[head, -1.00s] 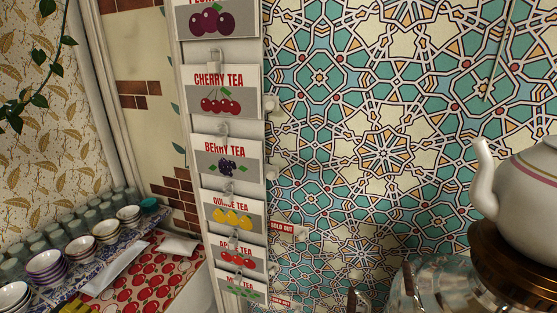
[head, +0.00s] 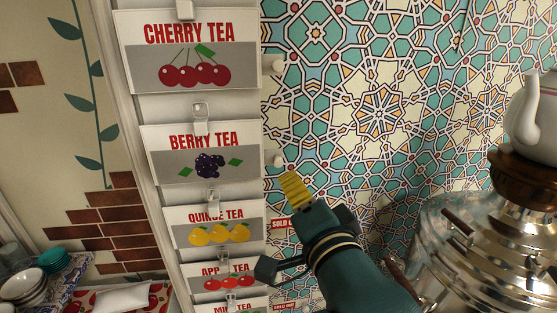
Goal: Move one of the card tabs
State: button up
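A column of white cards hangs on a white panel: cherry tea (head: 190,70), berry tea (head: 203,165), quince tea (head: 214,232), apple tea (head: 225,280) and, cut off at the bottom, mint tea (head: 238,304). Clear hooks hold them. A red "sold out" tab (head: 281,224) shows right of the quince card, partly hidden by my gripper. My teal gripper (head: 293,187) has a yellow ridged tip pointing up and left, just below a white peg (head: 279,160). A dark part of it extends toward the apple card. I cannot tell whether it is open or touching anything.
A second white peg (head: 278,66) sticks out beside the cherry card. A metal samovar (head: 470,245) with a white teapot (head: 530,115) on top stands close on the right. Bowls (head: 28,285) sit low at the left. The patterned tile wall (head: 380,90) is clear above my gripper.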

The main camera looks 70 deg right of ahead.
aim_at(279, 164)
jog(key=p+x, duration=0.3)
jog(key=x, duration=0.8)
jog(key=shift+a, duration=0.1)
grip_shut()
